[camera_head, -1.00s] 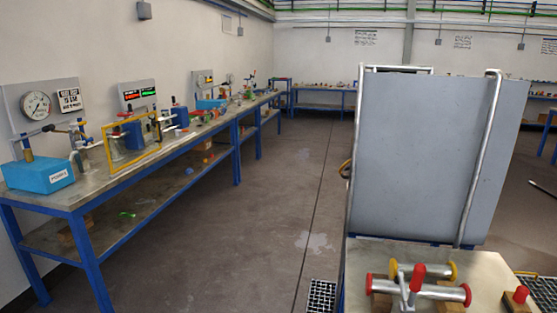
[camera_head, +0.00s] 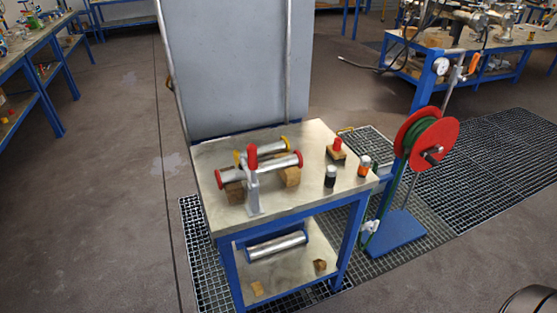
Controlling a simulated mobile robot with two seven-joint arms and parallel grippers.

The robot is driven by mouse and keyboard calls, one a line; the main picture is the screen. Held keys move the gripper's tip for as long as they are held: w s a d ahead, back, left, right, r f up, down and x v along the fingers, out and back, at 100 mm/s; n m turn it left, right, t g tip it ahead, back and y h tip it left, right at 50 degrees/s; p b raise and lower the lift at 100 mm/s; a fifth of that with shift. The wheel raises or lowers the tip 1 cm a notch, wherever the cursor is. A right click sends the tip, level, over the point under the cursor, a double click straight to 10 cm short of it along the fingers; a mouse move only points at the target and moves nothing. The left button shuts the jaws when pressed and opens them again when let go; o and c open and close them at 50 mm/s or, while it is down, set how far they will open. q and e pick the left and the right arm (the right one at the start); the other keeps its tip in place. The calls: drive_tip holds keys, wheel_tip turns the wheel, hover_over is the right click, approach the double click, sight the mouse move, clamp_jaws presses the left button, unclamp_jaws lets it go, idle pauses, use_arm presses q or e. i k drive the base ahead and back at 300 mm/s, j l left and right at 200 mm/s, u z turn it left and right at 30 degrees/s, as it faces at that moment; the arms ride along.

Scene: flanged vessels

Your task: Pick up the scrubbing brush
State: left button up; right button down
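I cannot clearly make out a scrubbing brush. A small wooden block with a red knob (camera_head: 336,150) lies on the steel-topped blue cart (camera_head: 318,190), near its back right. It may be the brush, but it is too small to tell.
The cart also carries flanged pipes (camera_head: 277,163) on wooden blocks, a dark bottle (camera_head: 330,177) and an orange-black one (camera_head: 364,167). A grey panel (camera_head: 240,65) stands behind. A red hose reel (camera_head: 432,138) stands right of the cart. Floor at left is clear.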

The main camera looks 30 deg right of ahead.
sight(337, 154)
drive_tip(key=j+z, duration=0.1)
drive_tip(key=z, duration=0.35)
drive_tip(key=i+j+z, duration=0.1)
drive_tip(key=z, duration=0.35)
drive_tip(key=j+z, duration=0.15)
drive_tip(key=z, duration=0.25)
drive_tip(key=j+z, duration=0.7)
drive_tip(key=j, duration=0.15)
drive_tip(key=k+j, duration=0.1)
drive_tip(key=j, duration=0.3)
drive_tip(key=j+z, duration=0.1)
drive_tip(key=j, duration=0.3)
drive_tip(key=k+j, duration=0.15)
drive_tip(key=j, duration=0.25)
